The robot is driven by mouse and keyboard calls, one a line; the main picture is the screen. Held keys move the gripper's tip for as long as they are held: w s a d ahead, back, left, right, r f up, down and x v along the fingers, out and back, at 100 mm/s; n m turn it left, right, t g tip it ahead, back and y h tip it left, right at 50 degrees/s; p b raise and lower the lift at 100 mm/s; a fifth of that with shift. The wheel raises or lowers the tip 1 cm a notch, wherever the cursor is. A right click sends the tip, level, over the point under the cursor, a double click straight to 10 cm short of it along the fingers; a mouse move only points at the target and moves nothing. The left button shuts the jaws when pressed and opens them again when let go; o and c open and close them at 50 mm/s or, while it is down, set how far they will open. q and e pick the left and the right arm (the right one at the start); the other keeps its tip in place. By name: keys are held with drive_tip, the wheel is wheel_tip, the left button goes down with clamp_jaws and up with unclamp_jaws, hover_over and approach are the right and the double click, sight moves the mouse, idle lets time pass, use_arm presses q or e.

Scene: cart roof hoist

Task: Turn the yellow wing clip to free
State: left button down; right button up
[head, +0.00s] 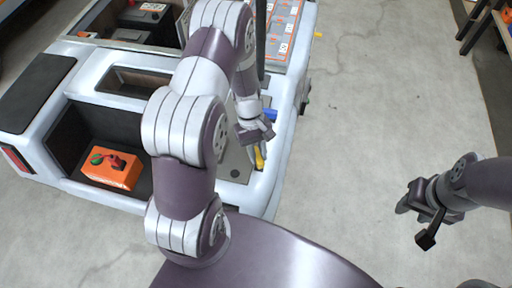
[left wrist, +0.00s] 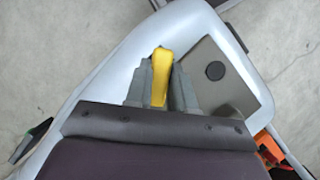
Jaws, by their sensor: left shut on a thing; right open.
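The yellow wing clip (head: 259,158) sits on the white cart's corner, beside a grey plate with a dark round spot. My left gripper (head: 256,148) reaches down to it and is shut on it. In the left wrist view the yellow clip (left wrist: 162,65) stands between the two grey fingers of the left gripper (left wrist: 161,85), and its tip shows past them. The clip's base is hidden by the gripper. My right gripper (head: 420,219) is open and empty, over the bare floor at the right.
The white cart (head: 130,200) fills the left side. An orange box (head: 111,168) with a red and green top sits in its dark bay. A blue part (head: 271,114) is close to my left gripper. Clear concrete floor (head: 350,110) lies to the right. Shelving (head: 472,25) stands at the upper right.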

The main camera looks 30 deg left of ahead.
use_arm(q)
drive_tip(key=m, duration=0.1)
drive_tip(key=m+p, duration=0.1)
drive_tip(key=m+g+y+p, duration=0.1)
drive_tip(key=shift+w+d+r+m, duration=0.15)
drive_tip(key=shift+w+d+m, duration=0.05)
drive_tip(key=shift+d+m, duration=0.1)
drive_tip(key=shift+w+d+m+y+p, duration=0.15)
drive_tip(key=shift+m+y+p, duration=0.55)
drive_tip(key=shift+m, duration=1)
drive_tip(key=c, duration=1)
unclamp_jaws()
drive_tip(key=shift+o, duration=0.2)
drive_tip(key=p+v, duration=0.2)
drive_tip(key=v, duration=1)
drive_tip(key=shift+w, duration=0.25)
